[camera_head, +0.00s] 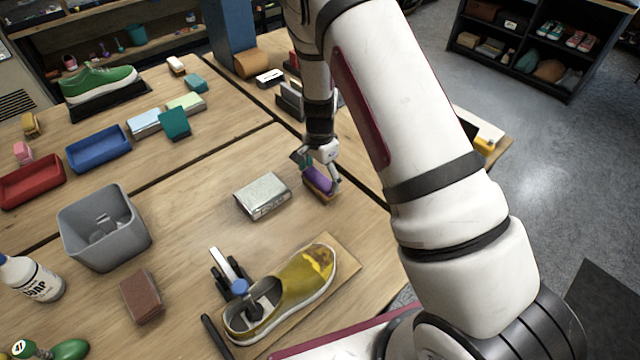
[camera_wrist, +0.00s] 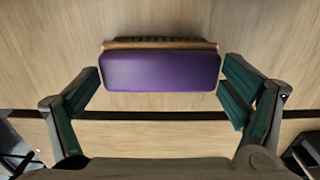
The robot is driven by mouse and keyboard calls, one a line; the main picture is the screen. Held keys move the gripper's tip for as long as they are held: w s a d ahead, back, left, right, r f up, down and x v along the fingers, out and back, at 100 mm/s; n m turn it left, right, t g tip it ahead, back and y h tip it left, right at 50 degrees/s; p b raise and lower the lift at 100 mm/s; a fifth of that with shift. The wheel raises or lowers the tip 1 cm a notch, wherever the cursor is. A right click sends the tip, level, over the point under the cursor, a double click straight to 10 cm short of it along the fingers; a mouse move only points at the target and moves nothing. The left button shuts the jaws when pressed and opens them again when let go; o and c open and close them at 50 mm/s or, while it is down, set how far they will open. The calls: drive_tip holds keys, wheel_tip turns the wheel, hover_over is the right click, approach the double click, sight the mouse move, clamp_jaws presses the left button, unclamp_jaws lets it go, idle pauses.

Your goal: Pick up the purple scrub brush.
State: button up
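The purple scrub brush (camera_head: 319,182) lies on the wooden table, right of a silver box, under my gripper (camera_head: 320,170). In the wrist view the purple brush (camera_wrist: 160,71) sits between the two green-padded fingers of my gripper (camera_wrist: 160,85). Its wooden edge and a strip of dark bristles show along its far side. The left finger is very close to the brush's left end, and the right finger is close to its right end. Small gaps seem to remain, so the fingers look open around it. In the head view the fingers partly hide the brush.
A silver box (camera_head: 262,196) stands just left of the brush. A yellow shoe (camera_head: 305,280) on a board is nearer the front. A grey bin (camera_head: 104,228) stands at left. A dark seam crosses the table beside the brush. Bare wood lies between the box and the bin.

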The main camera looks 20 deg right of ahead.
sight(319, 178)
idle(0.3)
drive_tip(key=shift+r, duration=0.75)
wheel_tip(319, 178, up, 2)
drive_tip(key=shift+w+r+b, duration=0.1)
drive_tip(key=shift+r+b, duration=0.05)
drive_tip(key=shift+b, duration=0.35)
drive_tip(key=s+d, duration=0.2)
drive_tip(key=s, duration=0.5)
drive_tip(key=s+d+r, duration=0.1)
drive_tip(key=s+d, duration=0.2)
drive_tip(key=s, duration=0.5)
drive_tip(key=shift+s+b, duration=0.2)
drive_tip(key=shift+b, duration=0.15)
drive_tip(key=shift+r, duration=0.1)
